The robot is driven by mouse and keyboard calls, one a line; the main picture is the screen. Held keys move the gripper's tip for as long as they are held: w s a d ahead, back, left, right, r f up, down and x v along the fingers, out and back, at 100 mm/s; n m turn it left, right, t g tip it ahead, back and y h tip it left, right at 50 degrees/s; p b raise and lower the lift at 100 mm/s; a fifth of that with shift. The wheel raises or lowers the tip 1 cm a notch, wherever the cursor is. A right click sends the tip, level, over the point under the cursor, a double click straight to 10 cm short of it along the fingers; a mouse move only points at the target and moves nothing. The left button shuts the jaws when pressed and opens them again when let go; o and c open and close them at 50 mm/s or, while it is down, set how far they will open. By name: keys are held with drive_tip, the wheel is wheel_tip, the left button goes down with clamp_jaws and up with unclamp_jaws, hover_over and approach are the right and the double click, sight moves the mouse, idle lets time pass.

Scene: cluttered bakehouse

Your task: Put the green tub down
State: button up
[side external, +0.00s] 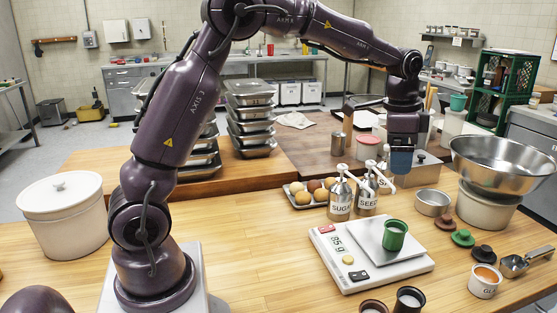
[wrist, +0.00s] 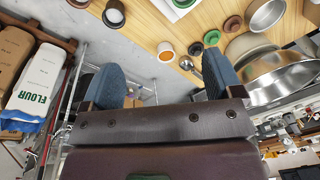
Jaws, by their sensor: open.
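Pump dispensers labelled SUGAR (side external: 340,198) and SEEDS (side external: 367,194) stand behind the scale. A steel bowl (side external: 500,165) on a pot, a small round tin (side external: 432,203), several lids including a green one (side external: 463,238), and a GLAZE cup (side external: 485,281) are to the right. Dark cups (side external: 408,299) stand in front.

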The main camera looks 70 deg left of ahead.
drive_tip(key=s+d+r+n+t, duration=0.15)
drive_tip(key=s+r, duration=0.25)
drive_tip(key=s, duration=0.4)
drive_tip(key=s+d+r+n+t, duration=0.1)
drive_tip(key=s+d+r+n, duration=0.15)
drive_tip(key=s, duration=0.45)
drive_tip(key=s+d+f+n+t, duration=0.1)
drive_tip(key=s+d+f+n, duration=0.1)
drive_tip(key=s, duration=1)
drive_tip(key=shift+d+f+n, duration=0.15)
drive_tip(key=shift+n, duration=0.15)
drive_tip(key=shift+o, duration=0.5)
drive_tip(key=shift+w+t, duration=0.1)
drive_tip(key=shift+t, duration=0.15)
idle(0.5)
